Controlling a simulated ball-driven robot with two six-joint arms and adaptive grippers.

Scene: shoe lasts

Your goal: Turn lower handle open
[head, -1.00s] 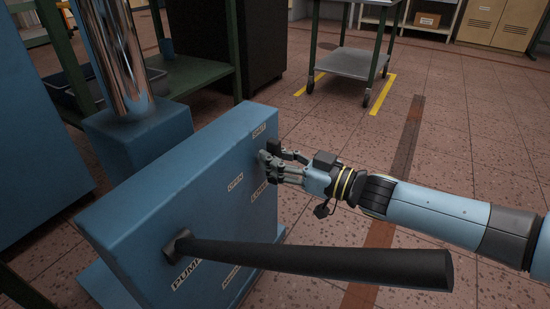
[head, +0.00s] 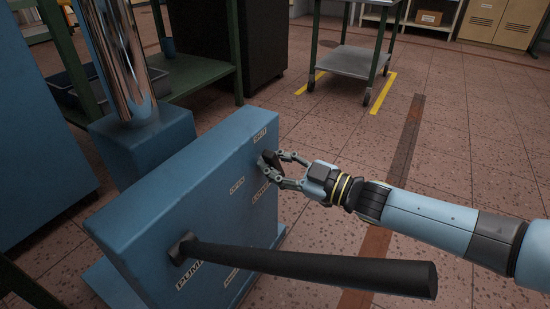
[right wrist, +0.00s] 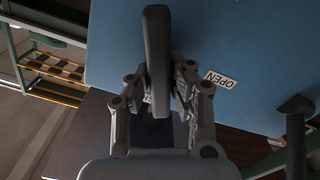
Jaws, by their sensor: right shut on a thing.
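The lower handle (head: 270,159) is a short dark lever on the sloping face of the blue pump block (head: 140,205), near the SHUT, OPEN and LOWER labels. My right gripper (head: 279,170) is at the lever, with one finger on each side, shut on it. In the right wrist view the lever is a dark upright bar (right wrist: 157,60) between the fingers (right wrist: 160,90), with the OPEN label (right wrist: 220,80) to its right. Where the fingers touch the lever is partly hidden. My left gripper is not in view.
A long black pump handle (head: 310,268) sticks out from the block's face toward the right, below my right forearm. A chrome column (head: 110,55) rises behind the block. A green bench (head: 195,80) stands behind it. The tiled floor on the right is open, with a trolley (head: 352,62) farther back.

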